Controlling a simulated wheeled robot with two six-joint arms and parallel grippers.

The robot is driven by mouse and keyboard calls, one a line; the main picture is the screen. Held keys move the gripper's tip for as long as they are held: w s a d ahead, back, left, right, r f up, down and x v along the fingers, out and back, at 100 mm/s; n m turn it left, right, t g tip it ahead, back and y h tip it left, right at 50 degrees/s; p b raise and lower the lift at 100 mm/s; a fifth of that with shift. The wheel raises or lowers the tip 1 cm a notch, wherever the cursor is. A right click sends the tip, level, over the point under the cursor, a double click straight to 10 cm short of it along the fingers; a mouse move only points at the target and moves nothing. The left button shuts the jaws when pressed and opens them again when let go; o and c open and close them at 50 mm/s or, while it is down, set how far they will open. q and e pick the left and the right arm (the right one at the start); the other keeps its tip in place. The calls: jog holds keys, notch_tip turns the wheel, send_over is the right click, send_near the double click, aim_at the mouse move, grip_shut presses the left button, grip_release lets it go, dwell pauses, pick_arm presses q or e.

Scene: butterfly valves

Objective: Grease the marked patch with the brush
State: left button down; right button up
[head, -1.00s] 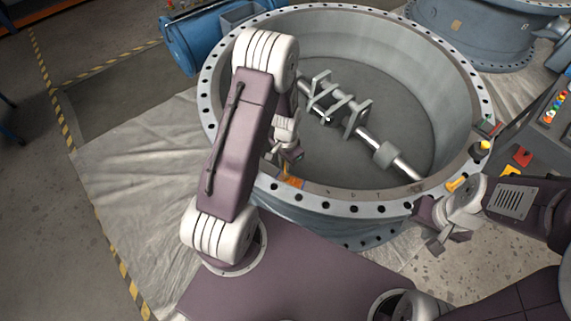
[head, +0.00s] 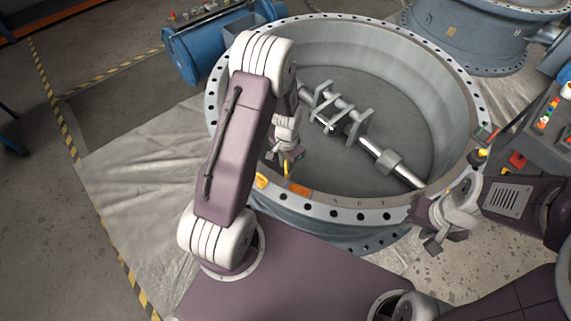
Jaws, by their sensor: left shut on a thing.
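My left gripper (head: 286,158) hangs over the near inner side of the big grey valve ring (head: 335,212). It is shut on a small yellow thing (head: 286,170), probably the brush, which is mostly hidden by the jaws and arm. An orange patch (head: 299,189) lies on the near flange of the ring, just below and right of that gripper. A yellow-orange piece (head: 262,181) shows on the flange to its left; I cannot tell what it is. My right gripper (head: 428,228) is beside the ring's right front edge; its jaws are too unclear to read.
A shaft with brackets (head: 380,154) crosses the inside of the ring. A grey console with coloured buttons (head: 545,122) stands at the right. A blue cylinder (head: 190,55) and a second blue-grey valve (head: 470,40) stand behind. A pale sheet (head: 130,185) covers the floor at left.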

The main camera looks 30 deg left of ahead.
pick_arm(q)
jog(key=shift+r+p, duration=0.6)
jog(key=shift+r, duration=0.45)
